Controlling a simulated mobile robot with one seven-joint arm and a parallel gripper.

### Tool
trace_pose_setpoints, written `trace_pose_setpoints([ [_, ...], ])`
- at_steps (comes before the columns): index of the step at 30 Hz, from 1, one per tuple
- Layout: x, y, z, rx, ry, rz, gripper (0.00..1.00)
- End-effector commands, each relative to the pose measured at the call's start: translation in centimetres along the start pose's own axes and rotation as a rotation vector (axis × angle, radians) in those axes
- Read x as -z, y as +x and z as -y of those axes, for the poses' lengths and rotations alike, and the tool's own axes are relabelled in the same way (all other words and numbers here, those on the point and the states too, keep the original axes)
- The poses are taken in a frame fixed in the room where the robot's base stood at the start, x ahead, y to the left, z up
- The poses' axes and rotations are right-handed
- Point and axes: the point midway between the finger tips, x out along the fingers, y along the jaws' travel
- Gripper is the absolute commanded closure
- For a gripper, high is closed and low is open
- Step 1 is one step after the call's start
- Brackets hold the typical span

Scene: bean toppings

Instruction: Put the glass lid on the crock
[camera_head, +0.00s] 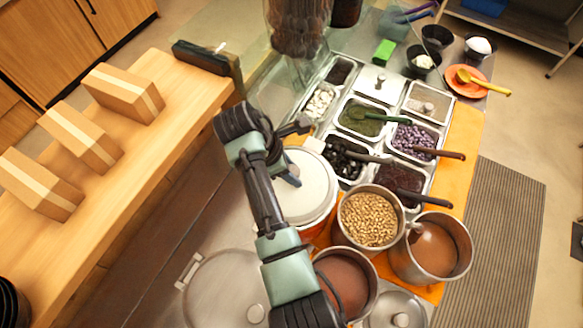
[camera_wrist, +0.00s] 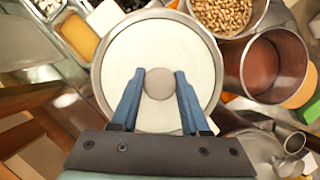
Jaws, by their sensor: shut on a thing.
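My gripper (camera_wrist: 159,76) has its two blue fingers on either side of a round grey knob and is shut on it. The knob belongs to the pale round lid (camera_wrist: 125,55) with a metallic rim, which fills the middle of the wrist view. In the head view my gripper (camera_head: 291,173) is over this lid (camera_head: 312,198), partly hiding it. The lid lies level over the orange crock (camera_head: 318,229), whose side shows just below the rim. I cannot tell whether the lid rests on the crock or is slightly above it.
A pot of beans (camera_head: 369,218) and a brown-filled pot (camera_head: 433,248) stand close to the right. Another brown-filled pot (camera_head: 345,280) is in front. A round lid-covered vessel (camera_head: 220,288) stands lower left. Topping trays (camera_head: 360,118) lie behind. Boxes (camera_head: 125,92) stand on the wooden counter.

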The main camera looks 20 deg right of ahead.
Motion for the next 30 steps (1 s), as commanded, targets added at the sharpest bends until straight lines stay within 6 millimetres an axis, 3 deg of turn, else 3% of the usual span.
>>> trace_pose_setpoints([
  [6,0.1,0.3,-0.1,-0.001,0.0,0.001,1.0],
  [7,0.2,0.4,0.0,0.0,0.0,0.0,0.53],
  [12,0.1,0.3,0.0,0.0,0.0,0.0,0.24],
  [23,-0.1,-0.2,0.0,-0.001,0.001,0.0,0.24],
  [26,0.1,-1.2,-0.1,-0.005,0.001,0.001,0.24],
  [30,0.1,-4.1,-0.3,-0.01,0.001,0.001,0.24],
])
